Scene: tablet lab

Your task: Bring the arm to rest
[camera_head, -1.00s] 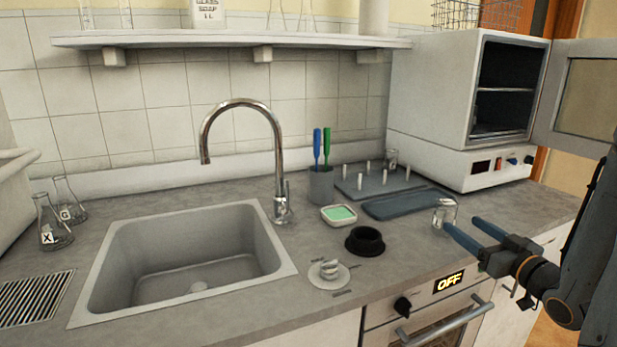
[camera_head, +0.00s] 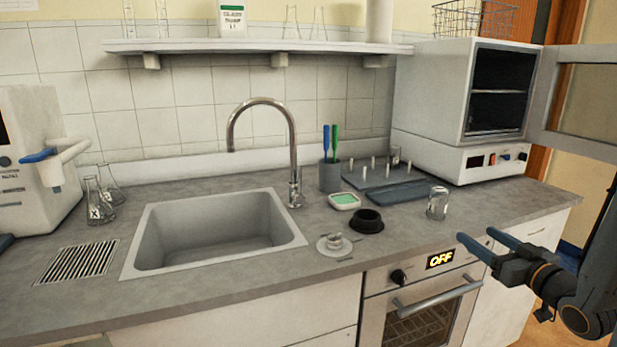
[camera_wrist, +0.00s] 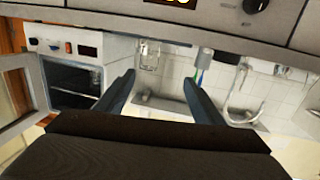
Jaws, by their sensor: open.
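My gripper (camera_head: 474,242) is at the right of the head view, in front of the counter's front edge and near the oven. Its two blue fingers are apart with nothing between them. In the wrist view my gripper (camera_wrist: 157,85) also shows spread fingers, with the picture upside down. A glass beaker (camera_head: 437,203) stands upright on the counter behind the gripper, apart from the fingers. The beaker also shows in the wrist view (camera_wrist: 149,58).
The counter holds a sink (camera_head: 215,235), a black ring (camera_head: 367,221), a sponge dish (camera_head: 345,201) and a peg rack (camera_head: 365,175). A white drying oven (camera_head: 432,100) stands with its door (camera_head: 585,105) open at the right. Flasks (camera_head: 98,205) stand at the left.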

